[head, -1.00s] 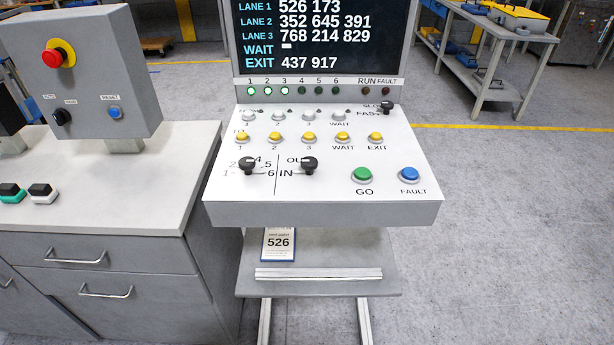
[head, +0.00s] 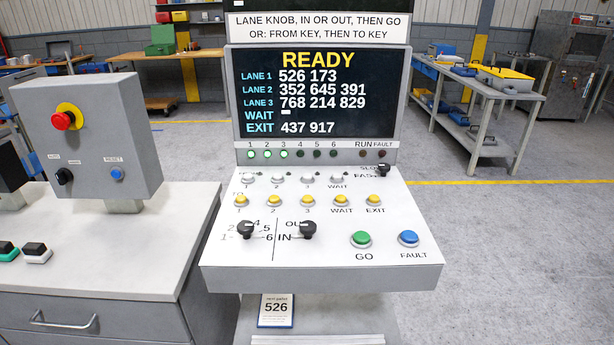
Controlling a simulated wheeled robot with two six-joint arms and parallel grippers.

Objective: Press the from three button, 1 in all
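The control console (head: 321,278) stands in the middle of the head view with a sloped white panel. Its upper row holds small white buttons. The third from the left, the from three button (head: 307,179), sits above the third yellow button (head: 307,201). Its label is too small to read clearly. Nothing touches or covers the buttons. The screen (head: 318,95) reads READY, with lanes 1 to 3, WAIT and EXIT listed below. Neither gripper is in view.
A grey box with a red stop button (head: 63,120) stands at left on a cabinet.

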